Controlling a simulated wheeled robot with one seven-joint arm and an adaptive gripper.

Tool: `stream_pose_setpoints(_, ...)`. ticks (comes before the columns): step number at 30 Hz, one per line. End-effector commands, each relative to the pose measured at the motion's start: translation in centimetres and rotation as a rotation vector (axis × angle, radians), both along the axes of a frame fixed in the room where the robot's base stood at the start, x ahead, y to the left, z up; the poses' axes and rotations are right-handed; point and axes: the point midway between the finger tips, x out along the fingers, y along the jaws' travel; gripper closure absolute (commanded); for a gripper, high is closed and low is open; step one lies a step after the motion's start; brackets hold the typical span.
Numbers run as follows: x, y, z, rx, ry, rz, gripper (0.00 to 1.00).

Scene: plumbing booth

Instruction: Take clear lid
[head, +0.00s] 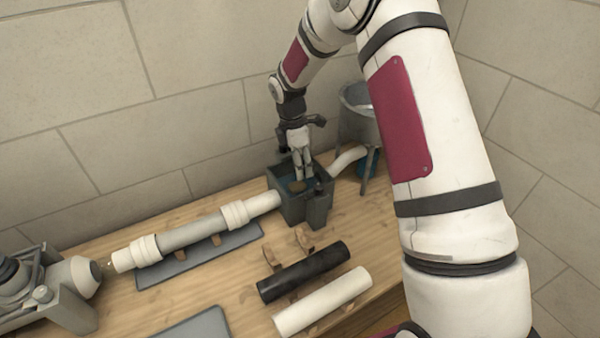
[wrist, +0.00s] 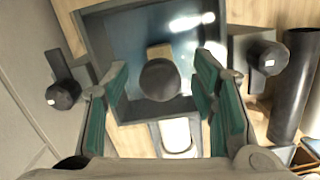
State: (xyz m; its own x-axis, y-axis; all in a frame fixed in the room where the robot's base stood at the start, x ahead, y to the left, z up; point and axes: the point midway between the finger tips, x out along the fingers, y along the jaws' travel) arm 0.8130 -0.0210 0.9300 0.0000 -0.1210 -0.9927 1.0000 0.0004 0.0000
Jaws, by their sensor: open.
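The clear lid (wrist: 135,50) looks like a bluish see-through pane with bright glare, set in the top of a dark grey box (wrist: 95,35). A round dark knob (wrist: 160,80) stands at its middle. My gripper (wrist: 160,95) is open, with a green-padded finger on each side of the knob and a gap to it on both sides. In the head view my gripper (head: 303,178) points down into the top of the grey box (head: 290,207). The lid is mostly hidden there by the fingers and box rim. I cannot tell the height of the fingertips over the lid.
Dark clamp-like knobs (wrist: 62,95) (wrist: 268,57) flank the box. A white pipe assembly (head: 195,232) joins its left side. A metal funnel on legs (head: 358,120) stands at right. Black (head: 303,272) and white (head: 322,301) pipes lie in front. The wall is close behind.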

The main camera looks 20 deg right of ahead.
Motion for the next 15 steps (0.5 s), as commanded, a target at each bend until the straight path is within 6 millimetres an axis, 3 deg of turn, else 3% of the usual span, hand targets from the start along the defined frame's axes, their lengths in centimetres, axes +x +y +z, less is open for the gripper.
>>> stream_pose_setpoints(6,0.01,0.0,-0.06,0.0,0.0,0.0,0.5)
stream_pose_setpoints(12,0.01,0.01,-0.05,0.0,0.0,0.0,0.95)
stream_pose_setpoints(13,0.01,0.01,-0.05,0.0,0.0,0.0,1.0)
stream_pose_setpoints(15,0.03,0.02,-0.02,0.0,-0.001,0.0,1.0)
